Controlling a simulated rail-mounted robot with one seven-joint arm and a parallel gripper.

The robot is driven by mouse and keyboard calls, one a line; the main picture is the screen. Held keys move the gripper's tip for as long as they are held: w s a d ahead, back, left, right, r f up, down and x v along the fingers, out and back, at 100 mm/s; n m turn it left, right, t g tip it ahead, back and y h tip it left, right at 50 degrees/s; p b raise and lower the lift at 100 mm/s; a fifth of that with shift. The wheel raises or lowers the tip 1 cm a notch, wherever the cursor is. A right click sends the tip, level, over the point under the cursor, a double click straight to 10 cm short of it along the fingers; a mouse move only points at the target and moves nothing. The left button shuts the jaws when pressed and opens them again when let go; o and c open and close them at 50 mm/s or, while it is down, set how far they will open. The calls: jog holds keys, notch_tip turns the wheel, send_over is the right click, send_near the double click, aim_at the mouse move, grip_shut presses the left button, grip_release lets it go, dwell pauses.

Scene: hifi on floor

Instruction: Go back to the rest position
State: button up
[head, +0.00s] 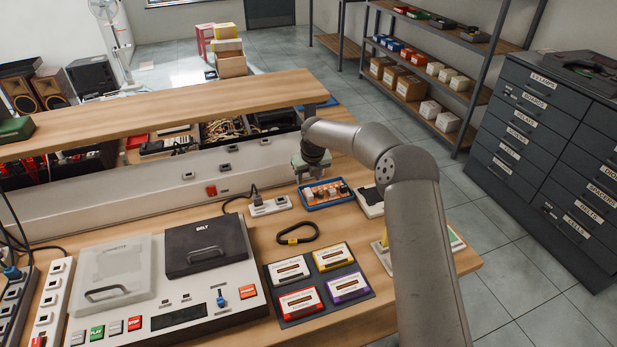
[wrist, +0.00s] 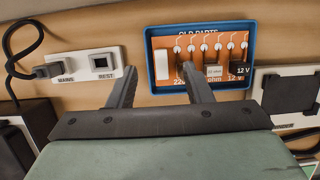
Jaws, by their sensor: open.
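My gripper (wrist: 158,68) is open in the wrist view, its two dark fingers spread with nothing between them. I cannot tell whether either finger touches anything. In the head view my gripper (head: 311,165) is low over the back of the wooden workbench (head: 225,334), just behind the blue tray (head: 304,201). Its fingertips cannot be made out there.
A white socket block (wrist: 90,64) labelled "MAINS" and "REST" is left of the tray, with a black plug in its left socket. A raised wooden shelf (head: 180,107) stands behind.

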jog(key=shift+s+r, duration=0.15)
jog(key=shift+r, duration=0.15)
jog(key=s+d+r+m+h, duration=0.1)
jog(key=s+d+r+m, duration=0.4)
jog(key=s+m, duration=0.25)
jog(key=s+d+r+m+g+h, duration=0.1)
jog(key=s+d+r+m, duration=0.3)
jog(key=s+r+m, duration=0.3)
jog(key=s+d+r+m+h, duration=0.1)
jog(key=s+d+r+m, duration=0.4)
jog(key=s, duration=0.3)
jog(key=s+d+f+m, duration=0.1)
jog(key=s+d+m, duration=0.2)
jog(key=s+m, duration=0.7)
jog(key=s+d+f+m+g+y, duration=0.1)
jog(key=s+d+m, duration=0.3)
jog(key=s+m, duration=0.7)
jog(key=s, duration=0.4)
jog(key=shift+d+y, duration=0.15)
jog(key=shift+y, duration=0.15)
jog(key=shift+s, duration=0.1)
